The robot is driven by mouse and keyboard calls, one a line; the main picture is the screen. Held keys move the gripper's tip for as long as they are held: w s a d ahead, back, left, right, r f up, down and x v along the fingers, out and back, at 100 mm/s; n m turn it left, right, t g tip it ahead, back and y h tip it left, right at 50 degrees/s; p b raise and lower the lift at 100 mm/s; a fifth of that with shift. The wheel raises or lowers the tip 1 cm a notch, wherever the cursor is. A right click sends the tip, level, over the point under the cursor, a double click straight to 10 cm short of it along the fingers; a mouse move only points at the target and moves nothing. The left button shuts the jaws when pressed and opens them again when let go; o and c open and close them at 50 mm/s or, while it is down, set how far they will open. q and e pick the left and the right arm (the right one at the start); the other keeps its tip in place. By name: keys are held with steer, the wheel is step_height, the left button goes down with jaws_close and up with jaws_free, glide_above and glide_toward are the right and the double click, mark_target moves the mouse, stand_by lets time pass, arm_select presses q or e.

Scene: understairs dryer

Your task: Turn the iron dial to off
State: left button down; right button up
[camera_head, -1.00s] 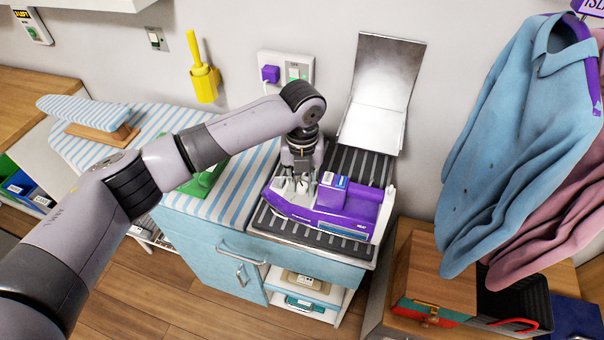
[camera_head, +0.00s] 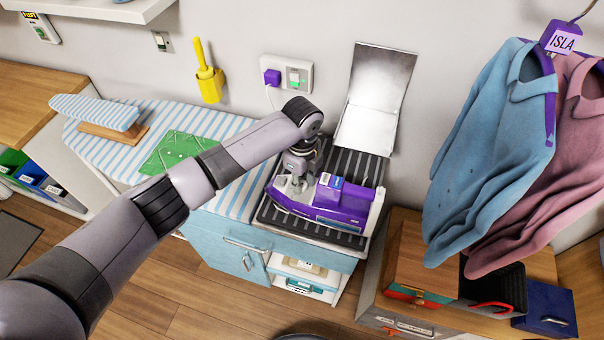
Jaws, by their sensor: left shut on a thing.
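The iron (camera_head: 345,205) is purple and white and lies on a black ribbed rest (camera_head: 300,228) on top of the light blue cabinet. My left gripper (camera_head: 297,184) points down onto the left part of the iron's top, beside the raised purple block with the label. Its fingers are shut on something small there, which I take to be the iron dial. The dial itself is hidden by the fingers, so its setting cannot be read. My right gripper is not in view.
A metal panel (camera_head: 376,98) stands upright behind the iron. The striped ironing board (camera_head: 95,150) with a green cloth (camera_head: 175,152) lies to the left. A blue shirt (camera_head: 490,150) and a pink one hang at right, above a wooden box (camera_head: 425,255).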

arm_select(q)
steer(key=n+p, duration=0.1)
steer(key=n, duration=0.1)
steer(key=n+p, duration=0.1)
steer(key=n, duration=0.1)
steer(key=n+p, duration=0.2)
steer(key=shift+r+n, duration=0.25)
steer(key=shift+n, duration=0.05)
steer(key=n+p, duration=0.2)
steer(key=n, duration=0.1)
steer(key=shift+f, duration=0.1)
steer(key=shift+n+p, duration=0.5)
steer(key=shift+n, duration=0.8)
steer(key=shift+f, duration=0.1)
steer(key=c, duration=1.6)
jaws_free()
